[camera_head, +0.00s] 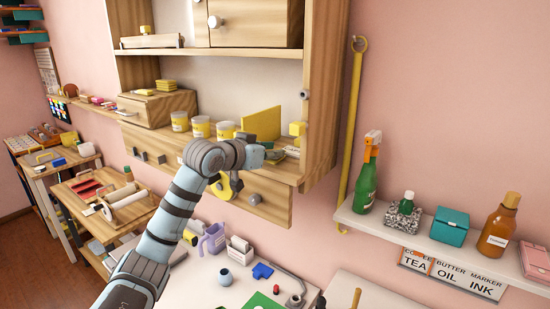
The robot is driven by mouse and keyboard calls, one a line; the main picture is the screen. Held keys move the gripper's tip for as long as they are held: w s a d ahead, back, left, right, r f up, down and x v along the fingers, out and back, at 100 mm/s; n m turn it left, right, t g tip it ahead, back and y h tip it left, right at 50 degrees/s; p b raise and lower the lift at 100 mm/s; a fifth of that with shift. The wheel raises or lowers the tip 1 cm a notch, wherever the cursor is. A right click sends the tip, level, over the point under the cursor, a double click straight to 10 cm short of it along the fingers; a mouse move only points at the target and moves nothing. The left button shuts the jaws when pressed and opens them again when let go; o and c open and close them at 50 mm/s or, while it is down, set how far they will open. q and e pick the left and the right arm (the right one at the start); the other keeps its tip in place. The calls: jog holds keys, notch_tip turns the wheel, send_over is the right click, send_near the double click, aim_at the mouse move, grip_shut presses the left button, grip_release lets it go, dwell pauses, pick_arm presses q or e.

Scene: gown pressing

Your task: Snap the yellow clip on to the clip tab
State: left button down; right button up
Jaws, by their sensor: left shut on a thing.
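My left gripper (268,154) is raised to the shelf of the wooden wall cabinet and points right. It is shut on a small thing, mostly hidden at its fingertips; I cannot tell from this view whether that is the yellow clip. A small yellow block-like piece (297,128) shows just right of and above the fingertips, by the cabinet's right side panel. A yellow rounded piece (226,188) shows below my wrist, in front of the drawer. I cannot pick out the clip tab with certainty. My right gripper is not in view.
Yellow jars (200,127) and an upright yellow board (262,123) stand on the cabinet shelf (172,141) close to my wrist. A yellow strap (352,130) hangs right of the cabinet. Bottles stand on the right wall shelf (385,228). A cluttered white table lies below.

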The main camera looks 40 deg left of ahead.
pick_arm(q)
jog(key=shift+r, duration=1.7)
jog(key=shift+w, duration=0.1)
